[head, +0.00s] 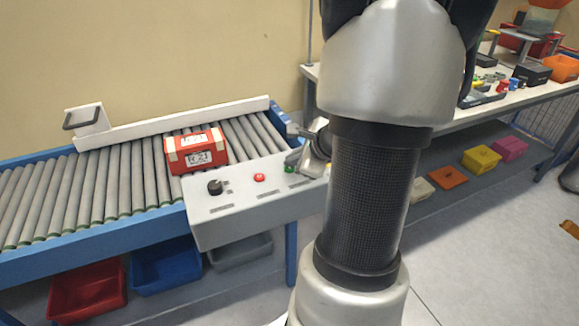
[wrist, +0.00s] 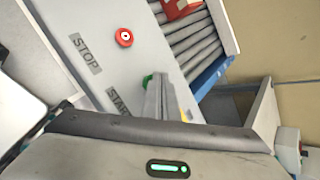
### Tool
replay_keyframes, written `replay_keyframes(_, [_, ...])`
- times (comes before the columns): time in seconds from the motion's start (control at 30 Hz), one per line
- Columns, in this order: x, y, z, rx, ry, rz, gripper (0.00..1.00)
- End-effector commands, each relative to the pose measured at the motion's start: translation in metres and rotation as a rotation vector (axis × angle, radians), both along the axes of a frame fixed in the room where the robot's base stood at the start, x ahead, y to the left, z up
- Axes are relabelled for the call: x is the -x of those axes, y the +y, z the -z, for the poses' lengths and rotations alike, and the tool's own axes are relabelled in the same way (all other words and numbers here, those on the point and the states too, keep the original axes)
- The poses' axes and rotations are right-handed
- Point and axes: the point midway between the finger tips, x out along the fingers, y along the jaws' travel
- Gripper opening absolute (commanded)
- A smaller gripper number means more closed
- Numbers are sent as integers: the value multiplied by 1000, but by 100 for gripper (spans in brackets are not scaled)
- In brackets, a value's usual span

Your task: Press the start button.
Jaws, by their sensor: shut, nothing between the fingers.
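The control panel (head: 240,208) stands at the right end of the roller conveyor. It has a black knob (head: 215,187), a red button (head: 259,177) and a green button (head: 289,169). In the wrist view the red stop button (wrist: 124,37) is clear beside the word STOP. The green start button (wrist: 148,79) lies above the START label, partly hidden by my gripper (wrist: 157,84). My gripper is shut and empty, with its tips at the green button. I cannot tell whether they touch it or whether it is pressed in.
A red and cream box labelled R-21 (head: 196,151) sits on the conveyor rollers (head: 85,189) behind the panel. A white guide rail (head: 170,122) runs along the back. A workbench (head: 450,119) with small items stands at the right. Several bins lie below.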

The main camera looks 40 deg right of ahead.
Motion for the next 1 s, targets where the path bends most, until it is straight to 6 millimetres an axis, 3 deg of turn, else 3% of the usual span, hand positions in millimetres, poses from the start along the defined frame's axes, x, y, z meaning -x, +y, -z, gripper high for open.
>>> replay_keyframes(0.1, [0, 0, -9, 1, -1, -1, 0])
replay_keyframes(0.57, [0, 0, -14, 0, -1, 0, 0])
replay_keyframes(1.0, [-1, 0, -57, 1, -2, 0, 0])
